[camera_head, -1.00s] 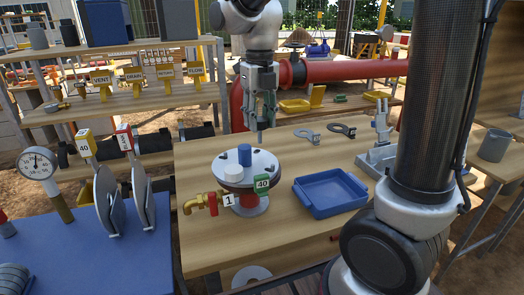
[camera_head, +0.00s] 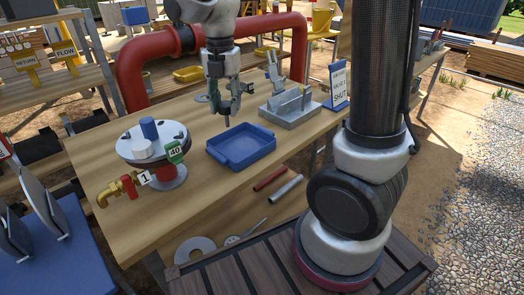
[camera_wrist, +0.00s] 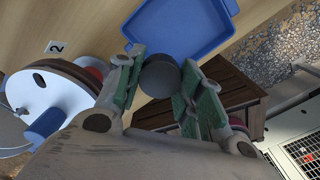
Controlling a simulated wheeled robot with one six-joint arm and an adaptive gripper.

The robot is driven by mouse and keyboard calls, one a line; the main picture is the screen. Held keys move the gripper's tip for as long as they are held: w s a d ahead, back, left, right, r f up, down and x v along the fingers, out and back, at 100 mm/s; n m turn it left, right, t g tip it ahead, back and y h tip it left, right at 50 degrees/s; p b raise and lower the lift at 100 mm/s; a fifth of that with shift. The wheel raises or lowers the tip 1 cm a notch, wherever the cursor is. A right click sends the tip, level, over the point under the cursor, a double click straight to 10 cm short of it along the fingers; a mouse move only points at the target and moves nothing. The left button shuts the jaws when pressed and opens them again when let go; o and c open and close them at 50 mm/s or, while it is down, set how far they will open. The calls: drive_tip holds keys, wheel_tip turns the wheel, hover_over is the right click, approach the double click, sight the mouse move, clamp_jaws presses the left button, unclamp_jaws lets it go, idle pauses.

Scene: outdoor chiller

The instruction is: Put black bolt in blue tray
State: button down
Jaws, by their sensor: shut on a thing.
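My gripper (camera_head: 228,110) is shut on the black bolt and holds it above the wooden table, just behind the far edge of the blue tray. In the wrist view the bolt's round dark head (camera_wrist: 160,75) sits between the green finger pads of my gripper (camera_wrist: 159,82). In the head view the fingers hide most of the bolt; its thin shank (camera_head: 227,121) points down below them. The blue tray (camera_head: 241,148) lies flat on the table and looks empty. Part of the tray (camera_wrist: 180,28) also shows at the top of the wrist view.
A grey metal fixture (camera_head: 290,105) and a blue sign (camera_head: 339,85) are to the right. A red pipe (camera_head: 140,65) runs behind.

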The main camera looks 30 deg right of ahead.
drive_tip(key=shift+d+m, duration=0.25)
drive_tip(key=shift+m, duration=0.55)
drive_tip(key=shift+w+f+m, duration=0.1)
drive_tip(key=shift+f+m, duration=0.05)
drive_tip(key=shift+m, duration=0.55)
hover_over(232, 155)
wheel_tip(232, 155, down, 10)
drive_tip(key=shift+w+r, duration=0.1)
drive_tip(key=c, duration=0.9)
unclamp_jaws()
drive_tip(key=shift+c, duration=0.2)
